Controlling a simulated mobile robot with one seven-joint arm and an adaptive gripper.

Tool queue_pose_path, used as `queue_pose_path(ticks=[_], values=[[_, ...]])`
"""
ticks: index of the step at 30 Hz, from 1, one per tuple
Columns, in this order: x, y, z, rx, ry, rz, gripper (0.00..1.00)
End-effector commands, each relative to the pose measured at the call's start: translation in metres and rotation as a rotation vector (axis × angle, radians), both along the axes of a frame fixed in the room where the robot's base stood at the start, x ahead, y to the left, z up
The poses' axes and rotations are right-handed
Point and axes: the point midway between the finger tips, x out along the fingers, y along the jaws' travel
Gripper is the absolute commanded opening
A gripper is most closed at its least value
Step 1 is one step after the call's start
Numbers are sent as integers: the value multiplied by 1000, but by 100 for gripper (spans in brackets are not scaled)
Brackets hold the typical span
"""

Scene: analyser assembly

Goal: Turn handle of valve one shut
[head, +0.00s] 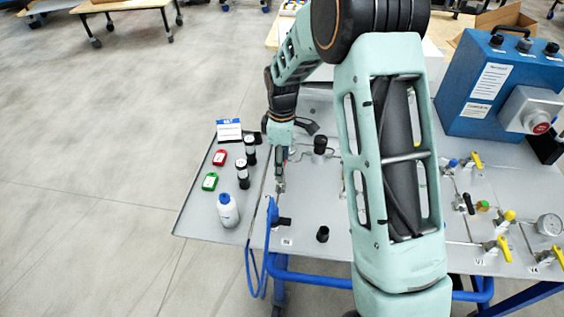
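My gripper (281,180) points down at the left part of the grey panel (320,205). Its fingers are small and seen nearly edge on, so I cannot tell whether they are open or holding something. Just below them are a blue hose end (271,212) and a black fitting (284,222), with a small unreadable label (287,242) in front. Yellow-handled valves (503,248) stand on the right of the panel. My arm hides the middle.
A blue box (490,85) with a red button is at the back right. Open floor lies left.

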Motion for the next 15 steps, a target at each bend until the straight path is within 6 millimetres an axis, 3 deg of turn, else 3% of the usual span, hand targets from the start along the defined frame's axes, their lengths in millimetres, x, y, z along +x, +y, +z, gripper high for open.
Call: queue_pose_path(ticks=[3,15], values=[[0,0,0,0,0,0,28],[0,-2,0,0,-1,-78,28]])
